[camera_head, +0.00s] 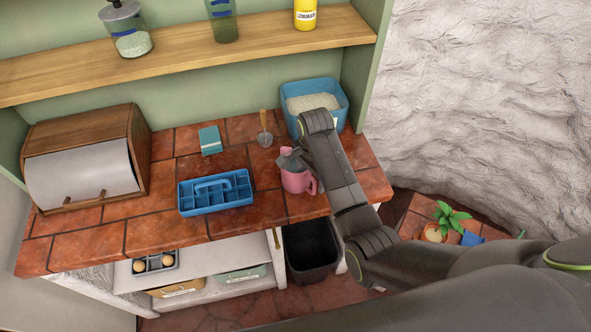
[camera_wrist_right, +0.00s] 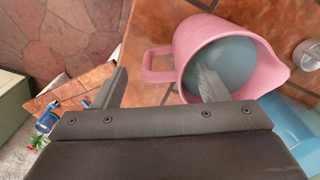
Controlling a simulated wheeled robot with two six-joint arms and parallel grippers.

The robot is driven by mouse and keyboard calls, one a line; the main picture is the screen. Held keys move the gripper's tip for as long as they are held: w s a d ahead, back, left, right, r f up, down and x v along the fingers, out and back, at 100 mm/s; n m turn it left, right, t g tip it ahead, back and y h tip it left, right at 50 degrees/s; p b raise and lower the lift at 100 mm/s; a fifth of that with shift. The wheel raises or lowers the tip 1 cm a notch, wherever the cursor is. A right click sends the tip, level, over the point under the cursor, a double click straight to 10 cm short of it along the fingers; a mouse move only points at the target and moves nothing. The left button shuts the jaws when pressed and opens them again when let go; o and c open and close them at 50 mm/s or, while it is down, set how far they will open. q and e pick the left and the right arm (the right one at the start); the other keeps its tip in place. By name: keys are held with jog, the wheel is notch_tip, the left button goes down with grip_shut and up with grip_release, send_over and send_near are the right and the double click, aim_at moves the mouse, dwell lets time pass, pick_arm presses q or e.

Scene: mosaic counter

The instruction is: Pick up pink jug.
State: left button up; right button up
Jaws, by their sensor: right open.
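The pink jug (camera_head: 298,183) stands upright on the tiled counter near its front right. In the right wrist view the jug (camera_wrist_right: 264,48) shows its spout to the right and its handle (camera_wrist_right: 146,68) to the left. A grey-blue surface shows inside its rim. My right gripper (camera_head: 290,160) is over the jug in the head view, partly covering its top. In the wrist view the right gripper (camera_wrist_right: 161,88) is open and empty. One finger overlaps the jug's opening; the other is left of the handle. Contact cannot be told. My left gripper is not in view.
A blue tub (camera_head: 344,98) of white grains stands behind the jug. A metal scoop (camera_head: 265,138), a teal box (camera_head: 210,140), a blue caddy (camera_head: 216,207) and a wooden bread box (camera_head: 132,150) are to the left. A black bin (camera_head: 311,250) is below the counter edge.

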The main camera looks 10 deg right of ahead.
jog(key=shift+w+f, duration=0.3)
jog(key=shift+f, duration=0.2)
jog(key=shift+s+a+r, duration=0.15)
jog(key=shift+s, duration=0.05)
jog(key=shift+c, duration=0.5)
jog(key=shift+s, duration=0.1)
jog(key=shift+c, duration=1.1)
jog(key=shift+r, duration=0.1)
grip_shut()
